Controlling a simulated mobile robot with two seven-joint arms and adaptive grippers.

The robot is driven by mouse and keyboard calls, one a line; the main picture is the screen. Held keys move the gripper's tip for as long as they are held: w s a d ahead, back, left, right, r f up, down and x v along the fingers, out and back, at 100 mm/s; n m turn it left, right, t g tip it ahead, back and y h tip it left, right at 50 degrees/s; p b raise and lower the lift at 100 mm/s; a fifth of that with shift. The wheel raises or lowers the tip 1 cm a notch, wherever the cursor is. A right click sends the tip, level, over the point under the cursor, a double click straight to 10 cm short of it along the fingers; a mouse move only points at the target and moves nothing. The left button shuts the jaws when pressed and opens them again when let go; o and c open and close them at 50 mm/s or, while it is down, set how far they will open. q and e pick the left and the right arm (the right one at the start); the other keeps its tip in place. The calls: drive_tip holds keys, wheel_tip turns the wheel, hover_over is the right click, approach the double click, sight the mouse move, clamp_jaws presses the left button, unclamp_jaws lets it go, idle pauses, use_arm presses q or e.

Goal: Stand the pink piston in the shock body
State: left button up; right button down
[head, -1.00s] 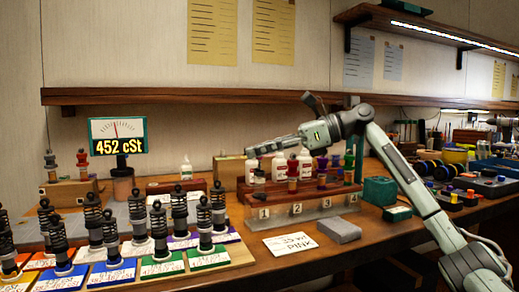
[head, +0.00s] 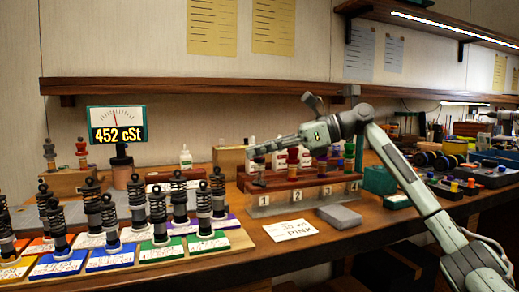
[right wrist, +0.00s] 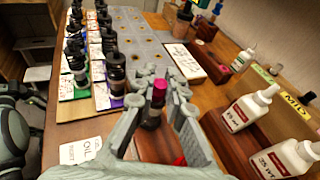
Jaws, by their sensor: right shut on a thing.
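The pink piston (right wrist: 158,92) shows between the fingertips of my right gripper (right wrist: 160,80) in the right wrist view. The gripper is shut on it. A dark part (right wrist: 152,117) shows just below the pink; I cannot tell whether it is the piston's lower end or a body under it. In the head view my right gripper (head: 252,150) is above the left end of the numbered rack (head: 300,197), near slot 1. Several dark coil-over shocks (head: 159,218) stand on coloured labelled bases at left; I cannot tell which is the shock body. My left gripper is out of view.
White bottles (right wrist: 250,108) stand close to the right gripper. A gauge reading 452 cSt (head: 117,125) stands behind the shocks. A wooden shelf (head: 200,87) runs above.

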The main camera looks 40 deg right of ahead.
drive_tip(key=shift+f, duration=0.3)
drive_tip(key=c, duration=1.5)
unclamp_jaws()
drive_tip(key=v, duration=1.2)
